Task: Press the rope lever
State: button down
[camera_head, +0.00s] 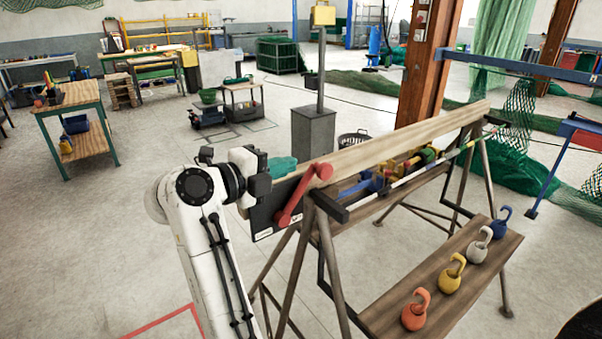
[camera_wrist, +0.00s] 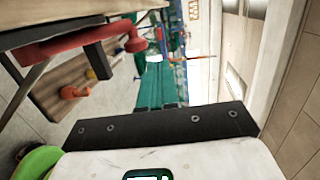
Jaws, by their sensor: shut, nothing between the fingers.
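The red rope lever (camera_head: 300,197) is mounted at the near end of a long wooden beam, in front of a dark plate (camera_head: 262,219). It slants up to the right to a round red end. It also shows in the wrist view (camera_wrist: 75,43) at the upper left. My gripper (camera_head: 291,163) has teal fingers, which are shut and empty. In the head view it is just left of the lever's upper end, and the picture does not clearly show whether they touch. In the wrist view the fingers (camera_wrist: 160,72) point ahead, to the right of the lever's round end.
The wooden beam (camera_head: 400,137) stands on trestle legs. A low plank (camera_head: 385,313) at the right carries several coloured hooked weights (camera_head: 416,311). Coloured parts lie on a shelf behind the beam. Open floor lies at the left, with a workbench (camera_head: 75,107) farther back.

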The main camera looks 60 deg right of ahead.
jog(key=a, duration=0.1)
jog(key=a+r, duration=0.1)
jog(key=a, duration=0.1)
jog(key=w+a+r, duration=0.1)
jog(key=shift+a+r+b, duration=0.25)
jog(key=shift+a+b, duration=0.1)
jog(key=shift+a, duration=0.05)
